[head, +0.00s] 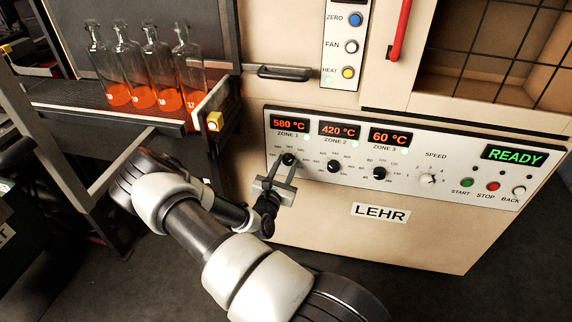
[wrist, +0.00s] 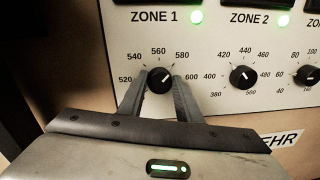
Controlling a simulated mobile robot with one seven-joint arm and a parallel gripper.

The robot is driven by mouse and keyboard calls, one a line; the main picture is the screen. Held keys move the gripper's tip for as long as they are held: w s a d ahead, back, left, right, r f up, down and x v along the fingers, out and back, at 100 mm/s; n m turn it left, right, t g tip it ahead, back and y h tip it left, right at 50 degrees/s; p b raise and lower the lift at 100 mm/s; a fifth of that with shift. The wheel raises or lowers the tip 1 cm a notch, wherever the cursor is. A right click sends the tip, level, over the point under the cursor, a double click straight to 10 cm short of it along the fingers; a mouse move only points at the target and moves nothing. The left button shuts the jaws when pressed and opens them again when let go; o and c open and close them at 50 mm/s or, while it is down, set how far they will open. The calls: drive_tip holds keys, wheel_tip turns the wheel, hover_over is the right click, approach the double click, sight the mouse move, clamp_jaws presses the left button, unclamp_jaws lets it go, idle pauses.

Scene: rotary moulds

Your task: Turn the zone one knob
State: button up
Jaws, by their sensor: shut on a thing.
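The zone one knob (wrist: 160,80) is a black dial on the cream control panel, with numbers from 520 to 600 around it. In the wrist view its white pointer is at the upper right, near 580. My gripper (wrist: 161,88) has its two grey fingers on either side of the knob and is shut on it. In the head view the knob (head: 289,159) is partly hidden by the fingertips of my gripper (head: 287,164).
The zone two knob (head: 334,166) and zone three knob (head: 379,173) are close by on the right. A speed knob (head: 427,180) and push buttons lie further right. Glass bottles (head: 143,70) with orange contents stand on a conveyor at the upper left. A handle (head: 284,73) juts out above the panel.

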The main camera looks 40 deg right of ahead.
drive_tip(key=n+p, duration=0.2)
drive_tip(key=n, duration=0.2)
drive_tip(key=n+p, duration=0.1)
drive_tip(key=n, duration=0.3)
drive_tip(key=shift+f+n+t+p, duration=0.15)
drive_tip(key=shift+n+t+p, duration=0.2)
drive_tip(key=shift+n+t, duration=0.05)
drive_tip(key=n+p, duration=0.1)
drive_tip(key=n, duration=0.3)
drive_tip(key=shift+f+n, duration=0.1)
drive_tip(key=shift+n, duration=0.3)
drive_tip(key=shift+f+n+t, duration=0.15)
drive_tip(key=shift+n+t, duration=0.15)
drive_tip(key=shift+n, duration=1.9)
drive_tip(key=o, duration=1)
drive_tip(key=shift+o, duration=0.2)
drive_tip(key=p+v, duration=0.2)
drive_tip(key=v, duration=1.5)
drive_tip(key=shift+s, duration=0.2)
drive_tip(key=shift+a, duration=0.1)
